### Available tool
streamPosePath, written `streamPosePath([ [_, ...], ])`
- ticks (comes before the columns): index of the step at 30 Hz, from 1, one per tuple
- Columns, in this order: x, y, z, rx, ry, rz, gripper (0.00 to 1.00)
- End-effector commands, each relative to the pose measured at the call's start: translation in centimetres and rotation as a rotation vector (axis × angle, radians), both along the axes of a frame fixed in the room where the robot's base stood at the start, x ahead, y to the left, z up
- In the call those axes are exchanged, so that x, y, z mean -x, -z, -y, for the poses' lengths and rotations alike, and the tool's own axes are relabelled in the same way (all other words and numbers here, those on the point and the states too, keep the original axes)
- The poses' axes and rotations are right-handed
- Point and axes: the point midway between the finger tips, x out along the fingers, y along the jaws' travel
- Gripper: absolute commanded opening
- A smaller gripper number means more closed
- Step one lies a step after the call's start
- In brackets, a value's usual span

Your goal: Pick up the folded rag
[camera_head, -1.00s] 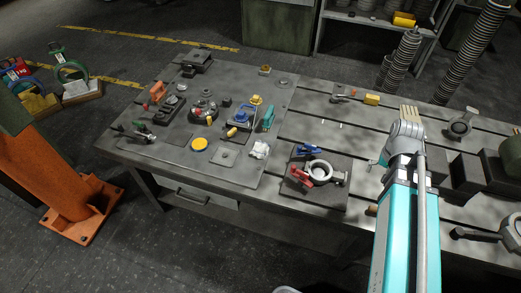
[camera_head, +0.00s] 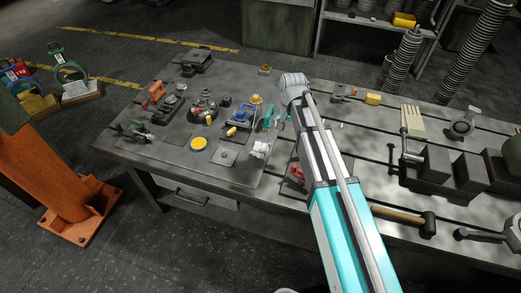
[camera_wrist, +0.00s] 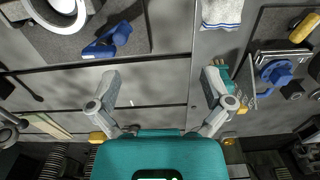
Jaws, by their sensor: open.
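The folded rag (camera_head: 260,149) is a small white and grey cloth lying on the dark mat, at its front right part. In the wrist view the rag (camera_wrist: 222,13) is at the top edge, right of centre, with a blue stripe and part of it cut off. My gripper (camera_wrist: 162,84) is open and empty, its two fingers spread wide above the bench. In the wrist view the rag is beyond the right fingertip, apart from it. In the head view my arm hides most of the gripper.
A teal tool (camera_wrist: 222,76) and a blue vise (camera_wrist: 274,73) are on the right. A yellow disc (camera_head: 199,143) lies left of the rag. Slotted bench top (camera_wrist: 150,83) lies below the gripper.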

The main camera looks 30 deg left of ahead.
Motion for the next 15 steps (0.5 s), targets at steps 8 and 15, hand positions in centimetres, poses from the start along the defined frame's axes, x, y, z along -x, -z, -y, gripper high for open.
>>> streamPosePath([
  [8, 1.3, 0.4, -8.6, 0.0, -0.017, 0.0, 1.0],
  [15, 2.0, 0.5, -10.3, 0.0, -0.018, 0.0, 1.0],
])
